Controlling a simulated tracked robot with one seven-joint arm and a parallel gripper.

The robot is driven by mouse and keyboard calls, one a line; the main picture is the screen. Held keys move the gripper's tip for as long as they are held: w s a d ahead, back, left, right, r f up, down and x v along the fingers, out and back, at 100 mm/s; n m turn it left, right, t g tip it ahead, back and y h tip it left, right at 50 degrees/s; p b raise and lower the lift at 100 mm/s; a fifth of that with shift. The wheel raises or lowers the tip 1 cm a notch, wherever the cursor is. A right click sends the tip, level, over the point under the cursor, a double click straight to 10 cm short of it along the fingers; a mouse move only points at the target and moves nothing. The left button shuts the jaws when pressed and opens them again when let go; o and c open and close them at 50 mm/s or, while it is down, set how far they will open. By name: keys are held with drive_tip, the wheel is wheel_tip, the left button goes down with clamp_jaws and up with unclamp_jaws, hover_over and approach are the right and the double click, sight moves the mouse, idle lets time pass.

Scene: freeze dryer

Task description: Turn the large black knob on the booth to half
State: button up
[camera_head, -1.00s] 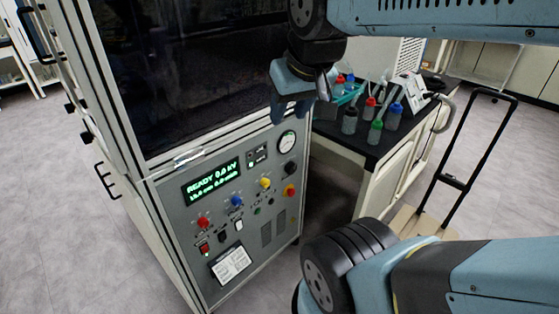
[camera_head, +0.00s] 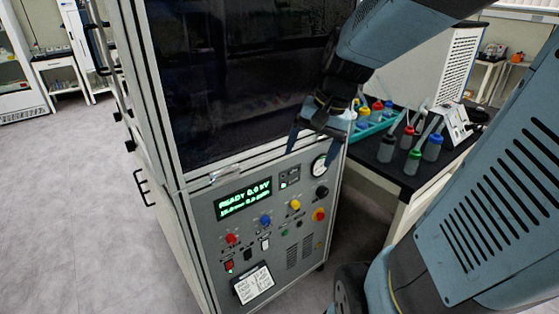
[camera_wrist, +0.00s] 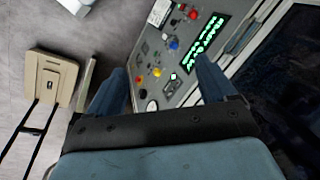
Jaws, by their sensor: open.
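The large black knob (camera_head: 322,191) sits on the right side of the grey control panel (camera_head: 207,243) of the booth, below a round white gauge (camera_head: 319,167) and above a red-and-yellow button (camera_head: 319,214). My gripper (camera_head: 314,152) is in front of the upper panel, above the knob and apart from it. Its two dark blue fingers are spread and empty, pointing down. In the wrist view, the fingers (camera_wrist: 160,66) frame the panel from both sides. The knob is small there, near the left finger, and its pointer setting cannot be read.
A green display (camera_head: 244,198) and several coloured knobs and switches crowd the panel. A black-topped bench (camera_head: 380,165) with bottles stands close on the right. Open floor lies to the left. A hand cart (camera_wrist: 50,78) shows in the wrist view.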

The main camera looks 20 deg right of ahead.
drive_tip(key=w+d+f+m+g+y, duration=0.1)
drive_tip(key=w+d+f+m+y, duration=0.4)
drive_tip(key=w+f+m, duration=0.5)
drive_tip(key=m+t+h, duration=0.1)
drive_tip(key=m+t, duration=1.5)
drive_tip(key=m, duration=1.2)
approach(325, 195)
drive_tip(key=x, duration=0.9)
drive_tip(key=shift+w+a+r, duration=0.15)
drive_tip(key=shift+a+r, duration=0.1)
drive_tip(key=shift+a, duration=0.05)
drive_tip(key=c, duration=1.1)
